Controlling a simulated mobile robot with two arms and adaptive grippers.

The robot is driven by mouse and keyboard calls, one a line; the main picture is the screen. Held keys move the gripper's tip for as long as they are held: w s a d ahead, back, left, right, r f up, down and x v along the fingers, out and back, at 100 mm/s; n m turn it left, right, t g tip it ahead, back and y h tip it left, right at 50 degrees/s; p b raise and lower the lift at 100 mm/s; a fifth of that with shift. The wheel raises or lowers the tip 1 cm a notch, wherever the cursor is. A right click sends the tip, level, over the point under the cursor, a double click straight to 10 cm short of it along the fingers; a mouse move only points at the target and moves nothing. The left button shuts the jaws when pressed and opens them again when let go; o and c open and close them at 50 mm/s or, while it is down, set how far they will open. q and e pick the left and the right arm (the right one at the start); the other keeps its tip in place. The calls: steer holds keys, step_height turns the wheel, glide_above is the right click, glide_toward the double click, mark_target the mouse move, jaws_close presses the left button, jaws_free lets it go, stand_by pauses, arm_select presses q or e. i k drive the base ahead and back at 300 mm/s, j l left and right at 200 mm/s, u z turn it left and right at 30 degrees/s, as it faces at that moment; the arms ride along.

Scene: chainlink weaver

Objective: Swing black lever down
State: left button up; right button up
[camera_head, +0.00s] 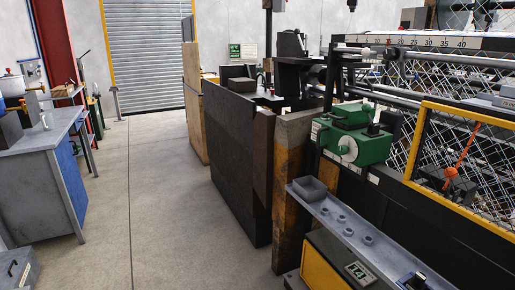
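A green machine box (350,135) with a round pale dial (347,149) sits on the machine at centre right. A dark upright bar (330,75) rises behind its left side, and a small black part (374,129) sits on its top. A black handle-like part (416,281) shows on the grey ledge at the bottom edge. I cannot tell which of these dark parts is the black lever. Neither of my grippers is in view.
Chain-link mesh and a yellow-framed guard (413,140) stand at right. A blue workbench (48,190) is at left. The concrete floor (155,215) between is clear.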

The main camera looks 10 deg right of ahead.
mark_target(297, 31)
steer(key=i+j+z, duration=0.1)
steer(key=i+z, duration=0.35)
steer(key=i+j+z, duration=0.2)
steer(key=z, duration=0.25)
steer(key=i+j+z, duration=0.3)
steer(key=z, duration=0.2)
